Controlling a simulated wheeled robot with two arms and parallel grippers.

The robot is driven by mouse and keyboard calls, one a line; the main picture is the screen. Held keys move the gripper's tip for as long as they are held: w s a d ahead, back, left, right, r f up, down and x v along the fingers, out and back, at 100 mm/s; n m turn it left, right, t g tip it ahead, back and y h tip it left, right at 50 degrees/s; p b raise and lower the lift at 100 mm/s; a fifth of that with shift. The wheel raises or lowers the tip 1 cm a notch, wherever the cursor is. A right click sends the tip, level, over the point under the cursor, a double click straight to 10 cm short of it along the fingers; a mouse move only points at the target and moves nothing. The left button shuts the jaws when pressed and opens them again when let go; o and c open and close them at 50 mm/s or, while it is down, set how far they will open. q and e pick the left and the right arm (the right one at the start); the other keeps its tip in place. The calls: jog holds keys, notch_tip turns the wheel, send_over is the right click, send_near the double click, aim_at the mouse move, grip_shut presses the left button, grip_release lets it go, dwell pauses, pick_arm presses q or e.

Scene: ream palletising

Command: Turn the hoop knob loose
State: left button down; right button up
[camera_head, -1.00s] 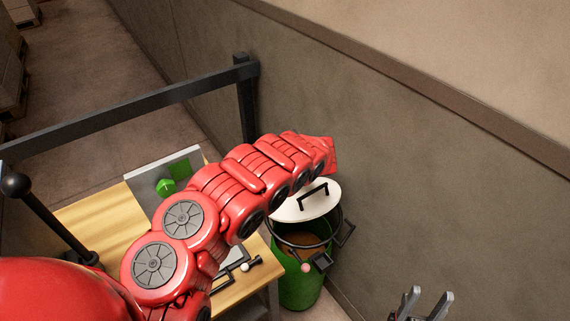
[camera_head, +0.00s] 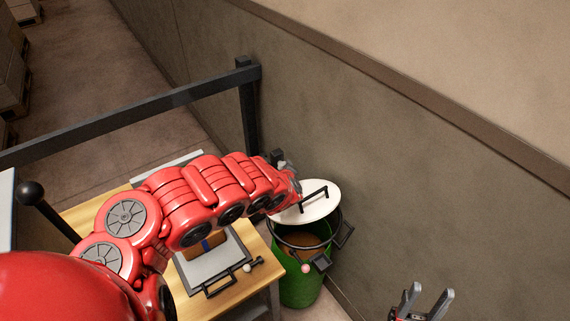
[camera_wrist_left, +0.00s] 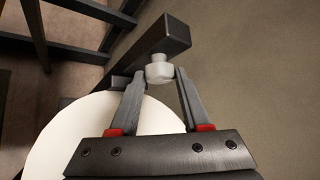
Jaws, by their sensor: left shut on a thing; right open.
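A green bin (camera_head: 302,288) stands by the wall with a dark hoop (camera_head: 318,246) around its top and brown contents inside. A white lid (camera_head: 309,204) with a black handle is tilted up at its back; the lid also shows in the left wrist view (camera_wrist_left: 75,125). A pinkish ball (camera_head: 305,268) is at the hoop's front. My left gripper (camera_head: 286,168) is behind the lid, partly hidden by my red arm. My right gripper (camera_head: 428,298) is open and empty at the bottom right.
A wooden table (camera_head: 245,292) left of the bin bears a grey tray-like thing (camera_head: 208,268) with a dark handle. A dark barrier rail (camera_head: 130,113) with a post (camera_head: 248,110) stands behind. The wall (camera_head: 420,150) closes off the right side.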

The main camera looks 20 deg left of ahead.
pick_arm(q)
jog(key=shift+s+a+f+n+t+h, duration=0.1)
jog(key=shift+f+n+t+h, duration=0.1)
jog(key=shift+n+t, duration=0.35)
jog(key=shift+s+a+f+n+t+h, duration=0.1)
jog(key=shift+f+n+t+h, duration=0.2)
jog(key=shift+t, duration=0.35)
jog(key=shift+f+n+t+b, duration=0.1)
jog(key=shift+n+t+b, duration=0.55)
jog(key=shift+t+b, duration=0.25)
jog(key=shift+r+n+t+b, duration=0.25)
jog(key=shift+n+t+b, duration=0.45)
jog(key=shift+b, duration=0.55)
jog(key=shift+c, duration=1.8)
grip_release()
jog(key=shift+w, duration=0.1)
